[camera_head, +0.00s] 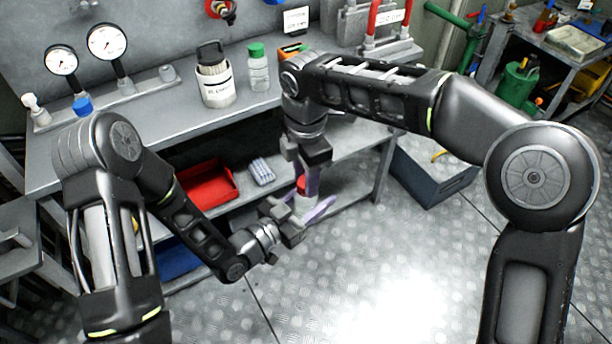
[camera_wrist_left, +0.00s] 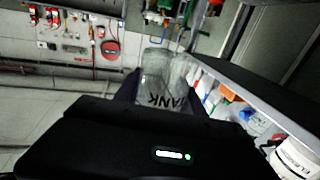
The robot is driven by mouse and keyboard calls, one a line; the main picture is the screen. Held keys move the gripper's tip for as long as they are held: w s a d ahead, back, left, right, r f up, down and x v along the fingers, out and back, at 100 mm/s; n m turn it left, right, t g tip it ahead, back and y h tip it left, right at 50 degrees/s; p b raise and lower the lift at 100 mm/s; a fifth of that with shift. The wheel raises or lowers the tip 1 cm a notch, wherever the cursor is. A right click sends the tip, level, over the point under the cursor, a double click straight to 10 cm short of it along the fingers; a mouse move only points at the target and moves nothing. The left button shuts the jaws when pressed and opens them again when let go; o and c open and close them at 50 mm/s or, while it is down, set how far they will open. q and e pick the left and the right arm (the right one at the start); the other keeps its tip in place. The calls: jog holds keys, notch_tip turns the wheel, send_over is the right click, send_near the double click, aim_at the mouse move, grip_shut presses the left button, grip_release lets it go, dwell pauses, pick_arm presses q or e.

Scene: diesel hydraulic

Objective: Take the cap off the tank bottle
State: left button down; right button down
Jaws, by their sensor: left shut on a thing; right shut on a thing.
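The tank bottle (camera_wrist_left: 158,82) is clear, with dark TANK lettering, and sits between the fingers of my left gripper in the left wrist view. In the head view my left gripper (camera_head: 309,208) is shut on it, out in front of the bench, and the bottle is mostly hidden there. A small red cap (camera_head: 301,184) shows just above the left fingers. My right gripper (camera_head: 306,182) points down from above and is shut on this cap. The two grippers are close together. I cannot tell whether the cap still touches the bottle.
The grey bench (camera_head: 130,128) carries two gauges, a white container (camera_head: 215,88) and a green-capped bottle (camera_head: 258,72). A red tray (camera_head: 208,186) is on the lower shelf. A dark box (camera_head: 432,180) stands on the floor at right. The floor in front is clear.

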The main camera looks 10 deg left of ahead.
jog(key=n, duration=0.5)
jog(key=shift+r, duration=0.25)
dwell(0.6)
jog(key=shift+r, duration=0.85)
jog(key=shift+r, duration=0.1)
jog(key=shift+r, duration=1.95)
jog(key=shift+d+f, duration=0.1)
